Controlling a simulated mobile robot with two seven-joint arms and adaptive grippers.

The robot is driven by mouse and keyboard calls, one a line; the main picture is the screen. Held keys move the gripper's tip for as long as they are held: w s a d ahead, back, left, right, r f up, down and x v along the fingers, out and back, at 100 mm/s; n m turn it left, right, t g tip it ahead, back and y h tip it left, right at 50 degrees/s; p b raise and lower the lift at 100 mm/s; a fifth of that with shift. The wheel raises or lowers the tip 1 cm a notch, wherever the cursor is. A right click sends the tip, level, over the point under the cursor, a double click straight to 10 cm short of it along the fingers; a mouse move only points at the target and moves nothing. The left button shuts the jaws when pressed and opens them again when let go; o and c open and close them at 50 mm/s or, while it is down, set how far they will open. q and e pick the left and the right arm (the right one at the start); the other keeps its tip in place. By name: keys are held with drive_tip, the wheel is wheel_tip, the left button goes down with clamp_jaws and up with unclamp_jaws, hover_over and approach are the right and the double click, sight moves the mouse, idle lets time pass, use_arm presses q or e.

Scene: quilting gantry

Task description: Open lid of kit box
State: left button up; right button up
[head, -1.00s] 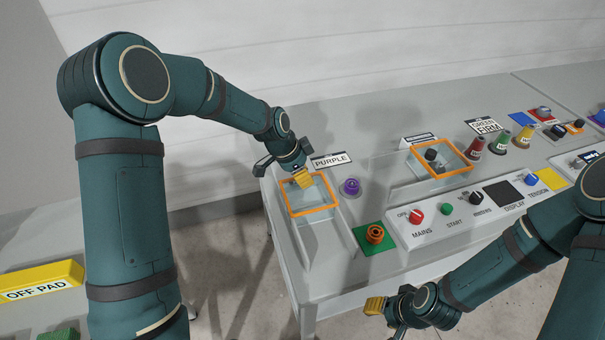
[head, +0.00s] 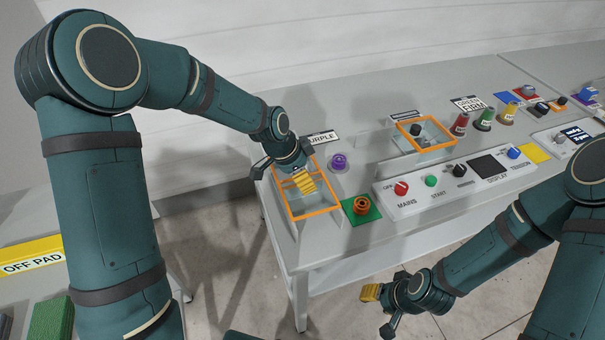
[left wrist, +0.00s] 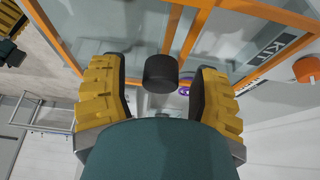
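The kit box (head: 315,214) has an orange frame and clear panels and sits at the near left of the bench. Its orange outline now reaches toward the front, with a crossbar under my gripper, so the lid looks shifted or tilted; I cannot tell which. My left gripper (head: 305,184) is over it. In the left wrist view, its yellow fingers stand apart, with a black knob (left wrist: 160,73) between them and gaps on both sides. A "KIT" label (left wrist: 267,48) shows beside the orange frame. My right gripper (head: 371,292) hangs in front of the bench; its finger opening is unclear.
A purple spool (head: 338,162) stands behind the box, and an orange spool on a green pad (head: 372,214) to its right. A control panel (head: 385,199) and a second orange-framed box (head: 446,131) lie further right. An OFF PAD sign (head: 33,262) is at left.

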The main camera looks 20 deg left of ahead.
use_arm(q)
drive_tip(key=shift+r, duration=0.15)
drive_tip(key=v, duration=1.1)
drive_tip(key=shift+a+r, duration=0.25)
drive_tip(key=shift+r, duration=0.1)
drive_tip(key=shift+s+f, duration=0.1)
drive_tip(key=shift+s, duration=0.15)
